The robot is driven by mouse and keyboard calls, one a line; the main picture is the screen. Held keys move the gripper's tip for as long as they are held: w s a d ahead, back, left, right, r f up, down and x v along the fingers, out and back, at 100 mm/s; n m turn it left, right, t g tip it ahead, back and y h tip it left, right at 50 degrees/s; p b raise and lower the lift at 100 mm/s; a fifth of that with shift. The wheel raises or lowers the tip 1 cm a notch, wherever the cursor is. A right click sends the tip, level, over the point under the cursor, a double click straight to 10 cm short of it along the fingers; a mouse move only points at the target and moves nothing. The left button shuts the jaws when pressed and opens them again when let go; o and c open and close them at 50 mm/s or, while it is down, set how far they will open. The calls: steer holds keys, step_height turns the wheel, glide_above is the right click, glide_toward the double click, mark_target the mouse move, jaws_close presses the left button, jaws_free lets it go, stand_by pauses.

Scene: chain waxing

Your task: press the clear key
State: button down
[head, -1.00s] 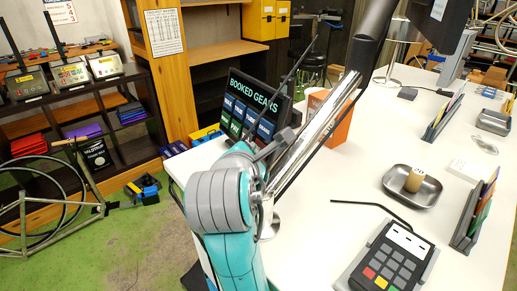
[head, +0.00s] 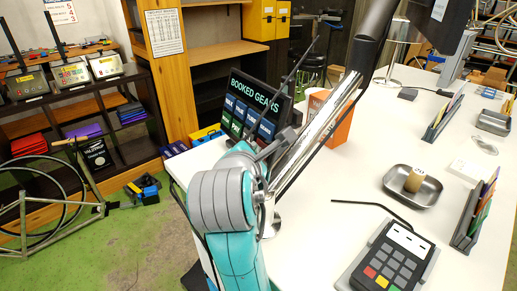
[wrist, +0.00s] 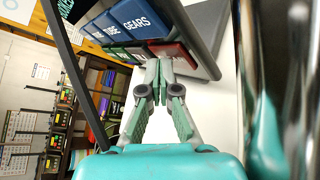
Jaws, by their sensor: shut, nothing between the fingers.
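A dark panel headed BOOKED GEARS (head: 284,79) stands tilted at the far left end of the white table, with blue and green keys on its face. In the wrist view, blue keys (wrist: 128,22) marked TUBE and GEARS show, with green keys (wrist: 120,49) below and a red key (wrist: 173,54) at the lower right. The red key's lettering is not readable. My gripper (wrist: 158,68) is shut and empty, its fingertips at the panel's lower edge close to the red key. I cannot tell whether they touch it. In the head view, my arm hides the fingertips and red key.
A card terminal (head: 391,262) with grey, red, yellow and green keys lies at the table's front right. A metal tray (head: 430,196) with a tan cylinder, card racks and an orange box (head: 338,130) also stand on the white table (head: 325,225). Shelves stand at left.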

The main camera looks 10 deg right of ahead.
steer(key=shift+s+f, duration=0.15)
steer(key=shift+f, duration=0.1)
steer(key=shift+s+a+r, duration=0.1)
steer(key=shift+s+r, duration=0.05)
steer(key=shift+s+a+r, duration=0.3)
steer(key=shift+s+a, duration=0.05)
steer(key=shift+a, duration=0.45)
steer(key=shift+s+a+r, duration=0.25)
steer(key=shift+s+a, duration=0.1)
steer(key=shift+a, duration=0.45)
steer(key=shift+s+a+r, duration=0.3)
steer(key=shift+s+a, duration=0.05)
steer(key=shift+a, duration=0.45)
